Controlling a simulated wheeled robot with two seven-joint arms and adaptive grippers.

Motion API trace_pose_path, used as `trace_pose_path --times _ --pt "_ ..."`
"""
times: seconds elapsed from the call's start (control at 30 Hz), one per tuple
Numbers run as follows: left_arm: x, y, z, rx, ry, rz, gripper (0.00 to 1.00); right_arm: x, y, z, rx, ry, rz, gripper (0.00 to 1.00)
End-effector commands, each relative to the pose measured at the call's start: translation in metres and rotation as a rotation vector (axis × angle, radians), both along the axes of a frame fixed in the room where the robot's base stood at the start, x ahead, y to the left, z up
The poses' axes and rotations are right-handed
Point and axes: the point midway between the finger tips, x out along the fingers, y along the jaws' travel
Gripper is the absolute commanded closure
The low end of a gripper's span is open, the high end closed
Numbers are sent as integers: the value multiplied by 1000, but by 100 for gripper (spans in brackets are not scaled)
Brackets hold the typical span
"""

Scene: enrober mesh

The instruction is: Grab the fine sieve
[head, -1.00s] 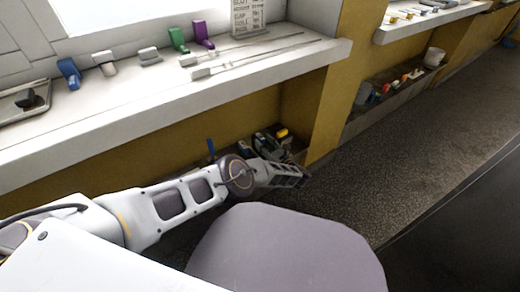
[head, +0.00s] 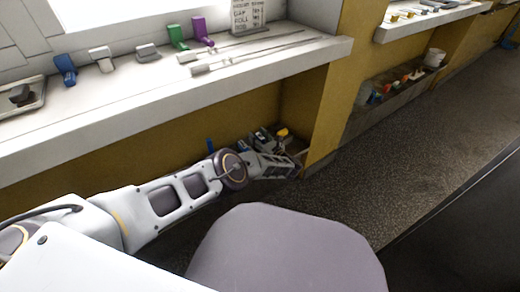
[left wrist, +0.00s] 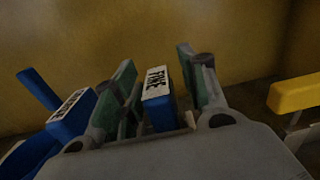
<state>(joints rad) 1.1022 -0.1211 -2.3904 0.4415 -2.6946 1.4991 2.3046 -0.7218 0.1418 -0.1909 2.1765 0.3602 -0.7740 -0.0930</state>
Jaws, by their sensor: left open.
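The fine sieve shows in the left wrist view as a blue handle block (left wrist: 157,100) with a white label reading FINE. My left gripper (left wrist: 156,68) is open, with one finger on each side of this block. The block sits between the fingers, and I cannot tell whether they touch it. The rest of the sieve is hidden behind the gripper body. In the head view my left arm reaches into the low recess under the white ledge, where the sieve is too small to make out. My right gripper is not in view.
Another blue labelled block (left wrist: 72,112) stands close left of the gripper, its label unreadable. A yellow handle (left wrist: 296,93) is to the right. The yellow wall is behind. The white ledge (head: 130,108) overhangs the recess and holds several small items.

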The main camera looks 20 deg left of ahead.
Motion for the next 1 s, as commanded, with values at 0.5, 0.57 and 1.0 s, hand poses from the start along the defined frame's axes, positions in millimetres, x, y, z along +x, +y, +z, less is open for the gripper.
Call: trace_pose_path --times 0.5,0.57,1.0 --pt "0 0 0 0 0 0 98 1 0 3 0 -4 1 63" --pt "0 0 0 0 0 0 100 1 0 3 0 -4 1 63" --pt "0 0 0 0 0 0 100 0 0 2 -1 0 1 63"
